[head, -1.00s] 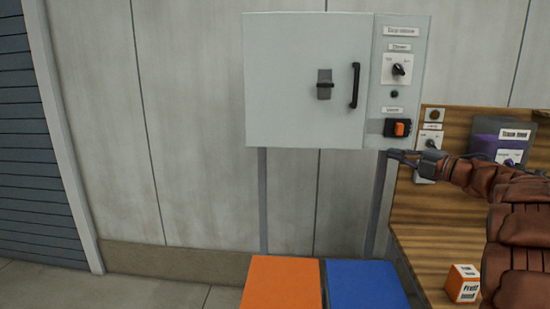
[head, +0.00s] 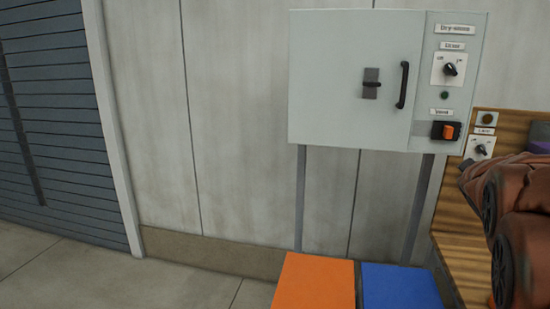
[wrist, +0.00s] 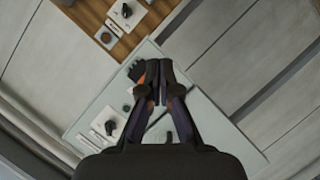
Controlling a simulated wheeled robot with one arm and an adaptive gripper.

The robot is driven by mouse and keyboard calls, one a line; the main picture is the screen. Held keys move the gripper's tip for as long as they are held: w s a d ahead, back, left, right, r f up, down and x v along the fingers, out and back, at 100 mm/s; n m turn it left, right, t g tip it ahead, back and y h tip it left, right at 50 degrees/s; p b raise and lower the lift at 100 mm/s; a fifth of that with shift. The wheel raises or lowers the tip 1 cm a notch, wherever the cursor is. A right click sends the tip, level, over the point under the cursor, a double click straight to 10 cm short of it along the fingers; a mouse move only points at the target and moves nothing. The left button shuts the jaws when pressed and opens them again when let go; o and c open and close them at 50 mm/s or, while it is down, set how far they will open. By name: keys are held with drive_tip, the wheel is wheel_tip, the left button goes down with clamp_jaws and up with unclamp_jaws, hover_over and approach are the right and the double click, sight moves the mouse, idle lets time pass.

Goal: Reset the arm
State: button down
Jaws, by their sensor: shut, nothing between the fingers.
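My arm (head: 510,220) shows at the right edge of the head view, in a brown-red cover, in front of the wooden bench.
The grey cabinet (head: 340,75) stands on legs with a handle, latch, knob and orange switch (head: 447,131). An orange box (head: 315,283) and a blue box (head: 400,287) stand below it. The wooden bench (head: 455,215) is at right. The floor at left (head: 110,275) is clear.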

drive_tip(key=s+a+f+m+g+y, duration=0.25)
drive_tip(key=s+a+f+g, duration=0.25)
drive_tip(key=s+a+f, duration=0.75)
drive_tip(key=s+a+f+m+g+y, duration=0.1)
drive_tip(key=s+a+f+g+y, duration=0.3)
drive_tip(key=s+a+f, duration=0.8)
drive_tip(key=s+a+g, duration=0.2)
drive_tip(key=s, duration=0.5)
drive_tip(key=s+a+g+y, duration=0.1)
drive_tip(key=s+a+g, duration=0.1)
drive_tip(key=s, duration=0.6)
drive_tip(key=shift+s+r+g, duration=0.15)
drive_tip(key=shift+s+g, duration=0.05)
drive_tip(key=shift+g, duration=0.3)
